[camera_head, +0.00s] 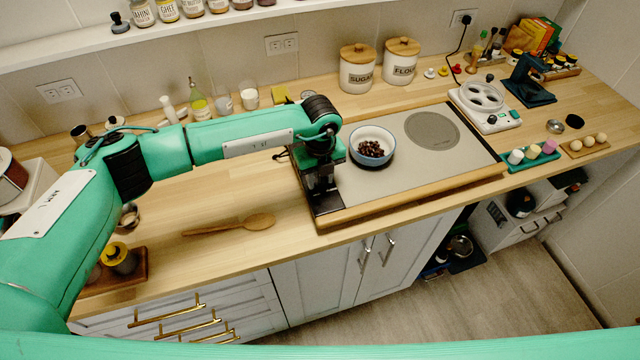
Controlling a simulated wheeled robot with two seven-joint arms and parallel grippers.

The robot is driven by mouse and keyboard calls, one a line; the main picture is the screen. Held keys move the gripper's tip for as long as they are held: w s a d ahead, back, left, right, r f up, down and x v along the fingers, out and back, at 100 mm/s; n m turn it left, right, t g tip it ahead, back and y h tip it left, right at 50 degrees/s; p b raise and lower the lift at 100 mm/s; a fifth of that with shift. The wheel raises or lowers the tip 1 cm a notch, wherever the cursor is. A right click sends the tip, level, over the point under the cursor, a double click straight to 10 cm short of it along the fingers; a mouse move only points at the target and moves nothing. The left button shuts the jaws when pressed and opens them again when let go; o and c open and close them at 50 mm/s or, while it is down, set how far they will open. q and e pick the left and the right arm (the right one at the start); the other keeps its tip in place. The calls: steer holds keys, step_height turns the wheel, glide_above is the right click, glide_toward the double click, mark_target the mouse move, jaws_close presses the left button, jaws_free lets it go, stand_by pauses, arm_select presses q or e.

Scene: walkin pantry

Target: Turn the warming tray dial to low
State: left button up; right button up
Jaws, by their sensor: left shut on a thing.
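The warming tray (410,170) lies on the counter, a grey plate with a wooden front rail and a dark control strip (324,208) at its left end. My left gripper (320,188) points down over this strip, shut on the dial. The dial itself is hidden by the fingers, and I cannot read its setting. A blue-rimmed bowl (372,158) with dark pieces in it sits on the plate, just right of my left gripper. My right gripper is not in view.
A wooden spoon (230,225) lies on the counter left of the tray. Sugar (357,75) and flour (401,66) canisters stand behind it. The counter around the spoon is mostly clear.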

arm_select(q)
steer(key=m+b, duration=0.4)
steer(key=b, duration=0.1)
steer(key=m+b, duration=0.3)
steer(key=b, duration=0.2)
steer(key=shift+f+m+b, duration=0.2)
steer(key=shift+m+b, duration=0.2)
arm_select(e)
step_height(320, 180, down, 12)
arm_select(q)
steer(key=shift+m+b, duration=0.6)
steer(key=shift+b, duration=0.05)
steer(key=shift+r+m+b, duration=0.25)
steer(key=shift+m+b, duration=0.35)
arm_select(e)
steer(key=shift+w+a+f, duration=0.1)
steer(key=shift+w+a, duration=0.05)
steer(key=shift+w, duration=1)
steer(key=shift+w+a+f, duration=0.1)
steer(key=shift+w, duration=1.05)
arm_select(q)
steer(key=o, duration=1)
steer(key=shift+r, duration=0.1)
